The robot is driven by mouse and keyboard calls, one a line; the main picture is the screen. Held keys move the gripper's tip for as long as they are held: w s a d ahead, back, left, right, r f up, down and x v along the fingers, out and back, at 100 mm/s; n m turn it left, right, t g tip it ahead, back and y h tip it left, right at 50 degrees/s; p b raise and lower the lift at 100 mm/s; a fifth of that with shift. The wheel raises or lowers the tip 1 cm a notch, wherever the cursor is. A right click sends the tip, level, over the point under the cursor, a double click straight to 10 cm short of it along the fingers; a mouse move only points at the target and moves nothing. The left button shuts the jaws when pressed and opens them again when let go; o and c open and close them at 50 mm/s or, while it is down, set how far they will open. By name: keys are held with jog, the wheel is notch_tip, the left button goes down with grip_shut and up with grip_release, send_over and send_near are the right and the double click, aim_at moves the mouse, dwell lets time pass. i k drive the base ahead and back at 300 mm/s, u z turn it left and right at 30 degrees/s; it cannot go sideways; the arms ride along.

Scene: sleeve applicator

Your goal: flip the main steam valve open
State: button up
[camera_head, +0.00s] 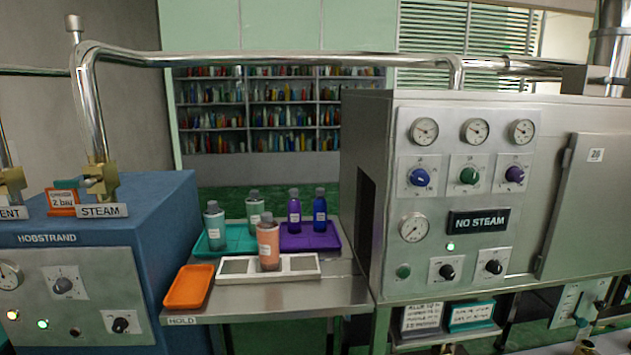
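The main steam valve (101,181) is a brass fitting on top of the blue Hobstrand boiler (110,225) at the left. It sits at the foot of a shiny steam pipe (90,105), behind a plate (101,211) reading STEAM. The pipe runs across to the steel machine (365,130) at the right, whose dark panel (479,222) reads NO STEAM. My gripper is not in view.
Another brass valve (12,186) with a plate ending in "ENT" is at the left edge. Between boiler and machine, a steel table (270,303) bears bottles, an orange tray (188,287), a teal tray (210,243) and a purple tray (326,242). Space above the boiler's front is clear.

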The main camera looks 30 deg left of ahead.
aim_at(89, 183)
jog(key=u, duration=2)
jog(key=i, duration=1.15)
jog(key=u, duration=0.35)
